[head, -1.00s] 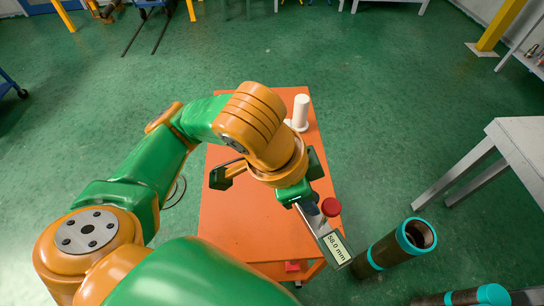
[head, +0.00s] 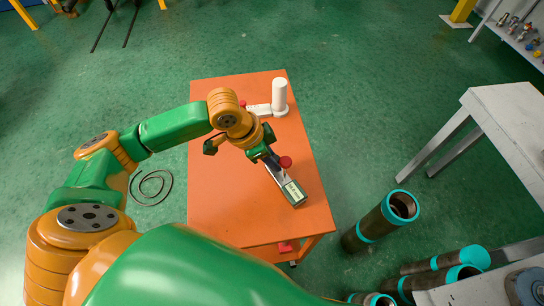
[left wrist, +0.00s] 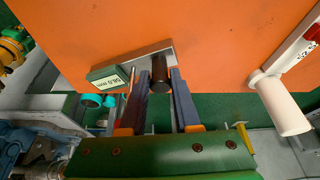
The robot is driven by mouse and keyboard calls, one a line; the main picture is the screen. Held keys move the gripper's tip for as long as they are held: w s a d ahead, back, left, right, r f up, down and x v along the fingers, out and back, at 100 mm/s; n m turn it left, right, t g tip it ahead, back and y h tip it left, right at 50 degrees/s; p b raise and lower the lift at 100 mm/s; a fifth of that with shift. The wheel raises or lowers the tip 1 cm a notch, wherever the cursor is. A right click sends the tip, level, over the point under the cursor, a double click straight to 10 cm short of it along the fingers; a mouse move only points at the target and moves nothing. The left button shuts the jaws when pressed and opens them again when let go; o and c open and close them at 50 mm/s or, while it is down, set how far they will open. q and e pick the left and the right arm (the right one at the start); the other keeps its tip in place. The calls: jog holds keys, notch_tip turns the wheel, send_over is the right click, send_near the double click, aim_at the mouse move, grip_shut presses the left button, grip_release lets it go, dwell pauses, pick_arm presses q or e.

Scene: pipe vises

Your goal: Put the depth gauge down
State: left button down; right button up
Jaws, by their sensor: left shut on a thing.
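The depth gauge (head: 283,182) is a grey bar with a greenish display end and a red round part beside it. It shows over the front right part of the orange table (head: 225,195). My left gripper (head: 262,152) is shut on the gauge. In the left wrist view, the fingers (left wrist: 160,98) stand either side of the gauge's dark round grip, and the display (left wrist: 108,82) reads about 58.0 mm. The gauge's bar appears close to the orange top; I cannot tell whether it touches. My right gripper is not in view.
A white device with an upright cylinder (head: 280,95) stands at the table's back right. Dark pipes with teal ends (head: 402,206) stand and lie right of the table. A grey bench (head: 515,120) is at right. The table's left half is clear.

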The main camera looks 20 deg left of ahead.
pick_arm(q)
jog(key=c, duration=0.6)
grip_release()
jog(key=p+v, duration=0.1)
jog(key=v, duration=1.1)
jog(key=shift+s+r+p, duration=0.1)
jog(key=shift+p, duration=0.25)
